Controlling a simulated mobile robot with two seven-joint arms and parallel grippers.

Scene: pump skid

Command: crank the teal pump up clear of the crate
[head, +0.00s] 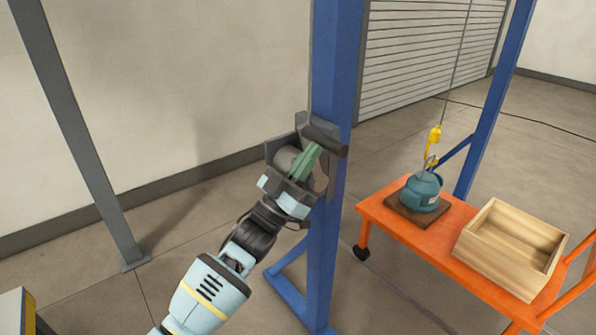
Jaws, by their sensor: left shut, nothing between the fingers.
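The teal pump (422,192) sits upright on a dark board on the orange cart. A yellow hook block (433,142) on a cable hangs just above it, at the pump's lifting loop. The open wooden crate (510,247) stands to the right of the pump, apart from it, and looks empty. A dark winch (318,180) with a dark cylindrical handle (325,138) is on the blue post. My left gripper (308,160) is shut and empty, close in front of the winch near the handle; whether it touches is unclear. My right gripper is out of view.
The blue post (336,60) rises beside my left gripper, with its foot on the floor. A second blue post (493,100) stands behind the orange cart (400,235). A grey post (70,130) is at left. Floor between the grey and blue posts is clear.

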